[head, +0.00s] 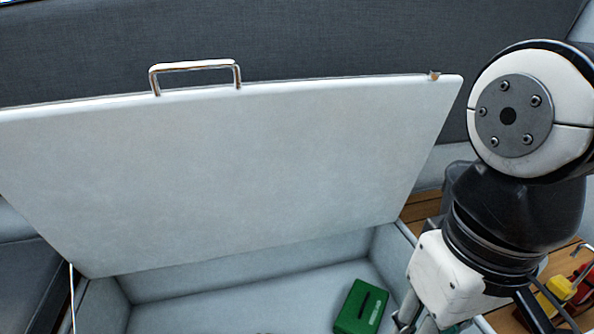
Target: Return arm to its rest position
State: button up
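My arm comes in along the right side of the head view and reaches down to the lower right. Its white wrist block is above the right edge of the open locker. Only a small part of my gripper (407,318) shows at the bottom edge. Its fingertips are cut off or hidden, so I cannot tell whether it is open or shut, or whether it holds anything.
A white locker lid (235,175) with a metal handle (195,66) stands raised over the open locker (185,309). A green box (361,307) lies inside. Yellow (557,288) and red (584,283) items sit at the right. Dark grey cushions (300,35) are behind.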

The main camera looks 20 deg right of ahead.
jog(key=shift+s+d, duration=0.1)
jog(key=shift+s, duration=0.2)
dwell(0.6)
notch_tip(320, 180, up, 30)
jog(key=t+p, duration=0.4)
jog(key=p, duration=2.4)
jog(key=shift+d, duration=0.25)
